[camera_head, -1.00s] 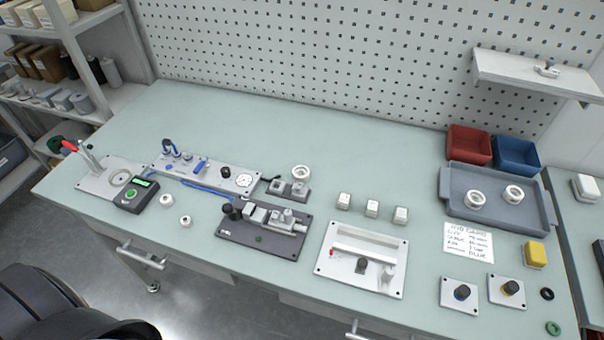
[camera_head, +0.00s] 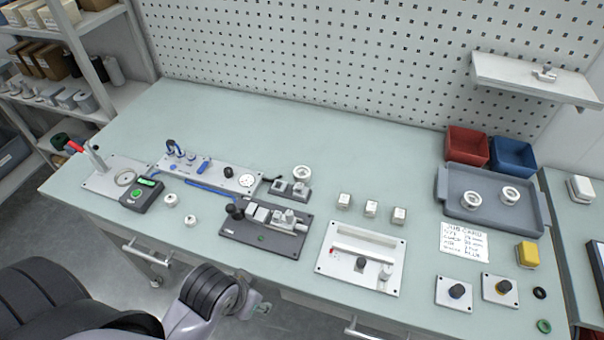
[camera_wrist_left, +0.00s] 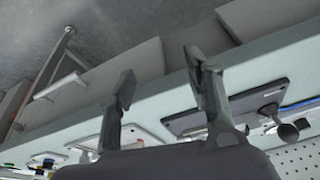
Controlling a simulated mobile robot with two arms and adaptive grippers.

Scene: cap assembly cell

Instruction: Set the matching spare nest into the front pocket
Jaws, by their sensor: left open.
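Three small white blocks (camera_head: 371,208) stand in a row on the bench behind a white fixture plate (camera_head: 330,262). They may be the spare nests, but their details are too small to match. The white plate has a long recess, a dark knob and a small post; I cannot tell which opening is the front pocket. My left gripper (camera_head: 262,303) is low in front of the bench's front edge, partly hidden by my arm. The left wrist view shows its two fingers (camera_wrist_left: 162,85) spread and empty. My right gripper is not in view.
A dark fixture plate (camera_head: 235,237) with clamp blocks lies left of the white one. A grey tray (camera_head: 447,192) holds two white rings. A job card (camera_head: 465,243) and two small knob plates (camera_head: 454,292) are at right. Drawer handles stick out below the bench edge.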

